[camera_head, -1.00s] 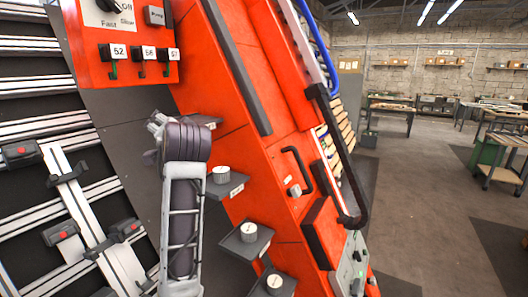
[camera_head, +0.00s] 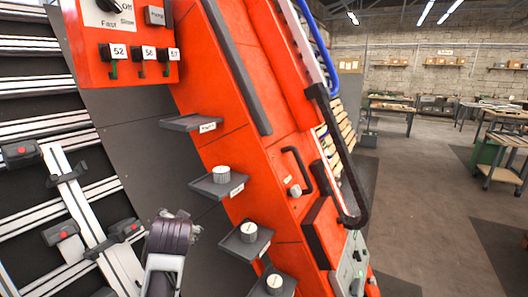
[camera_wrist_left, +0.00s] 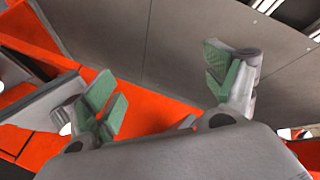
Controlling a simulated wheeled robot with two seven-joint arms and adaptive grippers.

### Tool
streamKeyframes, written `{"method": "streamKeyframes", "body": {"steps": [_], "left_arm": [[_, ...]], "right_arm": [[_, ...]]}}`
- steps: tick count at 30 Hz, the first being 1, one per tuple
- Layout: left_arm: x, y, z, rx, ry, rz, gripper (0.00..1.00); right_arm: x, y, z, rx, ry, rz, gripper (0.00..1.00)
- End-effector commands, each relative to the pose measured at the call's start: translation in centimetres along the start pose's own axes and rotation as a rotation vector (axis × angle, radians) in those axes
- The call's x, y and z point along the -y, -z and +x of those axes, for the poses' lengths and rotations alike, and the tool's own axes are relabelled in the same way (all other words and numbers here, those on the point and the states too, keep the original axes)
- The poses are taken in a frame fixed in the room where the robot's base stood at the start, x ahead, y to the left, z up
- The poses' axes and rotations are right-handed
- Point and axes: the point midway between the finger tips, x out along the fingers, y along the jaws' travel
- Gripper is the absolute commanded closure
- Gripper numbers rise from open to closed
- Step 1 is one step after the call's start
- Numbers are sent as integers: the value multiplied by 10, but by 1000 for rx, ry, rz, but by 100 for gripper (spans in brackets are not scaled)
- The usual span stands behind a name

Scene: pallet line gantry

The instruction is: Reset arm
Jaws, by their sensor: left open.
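My left gripper (camera_wrist_left: 160,90) shows in the left wrist view with its two green-padded fingers wide apart and nothing between them. Behind the fingers are a grey panel (camera_wrist_left: 185,45) and an orange-red surface (camera_wrist_left: 150,113). In the head view one of my arms shows low, left of centre, in front of the grey panel; its gripper fingers cannot be made out there. My right gripper is not in view.
The orange machine (camera_head: 240,125) carries small grey shelves, the top one empty (camera_head: 190,123) and others with round knobs (camera_head: 221,175). A black handle (camera_head: 340,170) sticks out on its right. Rails with clamps (camera_head: 65,232) stand left. Floor (camera_head: 430,200) is open at right.

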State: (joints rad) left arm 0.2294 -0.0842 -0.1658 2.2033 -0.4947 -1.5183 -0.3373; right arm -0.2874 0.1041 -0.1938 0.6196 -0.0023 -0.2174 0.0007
Motion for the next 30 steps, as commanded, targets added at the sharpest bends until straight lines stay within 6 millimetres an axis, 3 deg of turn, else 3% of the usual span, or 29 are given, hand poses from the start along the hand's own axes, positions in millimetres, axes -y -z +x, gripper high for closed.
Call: {"method": "streamKeyframes", "body": {"steps": [14, 30], "left_arm": [[-59, -111, 7, 140, -165, -43, 14], [-117, -229, -22, 316, -341, -101, 14]], "right_arm": [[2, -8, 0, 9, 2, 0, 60], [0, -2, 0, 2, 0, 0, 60]]}}
